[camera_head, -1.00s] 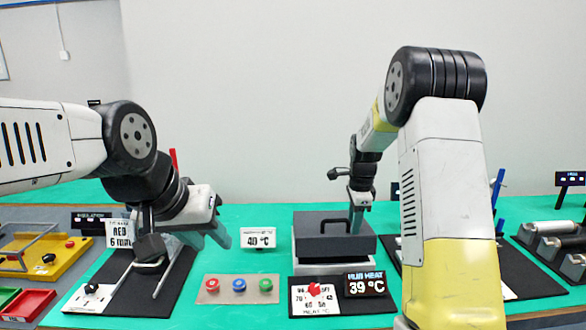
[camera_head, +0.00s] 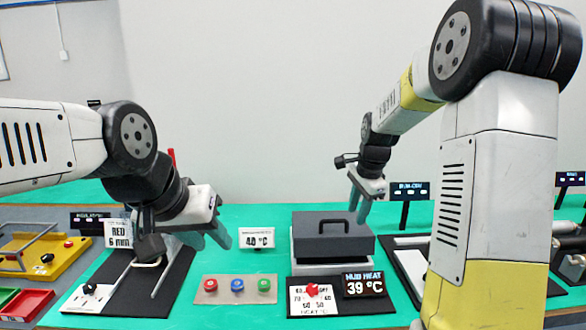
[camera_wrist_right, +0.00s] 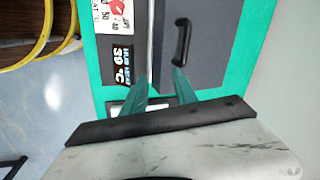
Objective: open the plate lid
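The plate lid (camera_head: 310,244) is a dark grey block with a black bar handle (camera_head: 334,220) on top. It lies level and closed on a pale base (camera_head: 303,278). In the right wrist view the lid (camera_wrist_right: 210,40) and handle (camera_wrist_right: 182,42) show beyond the fingertips. My right gripper (camera_head: 358,208) is open and empty, beside the lid's right end and apart from the handle; its spread fingers also show in the wrist view (camera_wrist_right: 158,82). My left gripper (camera_head: 212,240) hangs left of the lid, apparently open and empty.
In front of the lid are a red dial (camera_head: 312,290) and a display reading 39 °C (camera_head: 364,284). A dark sign on a post (camera_head: 410,192) stands behind right.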

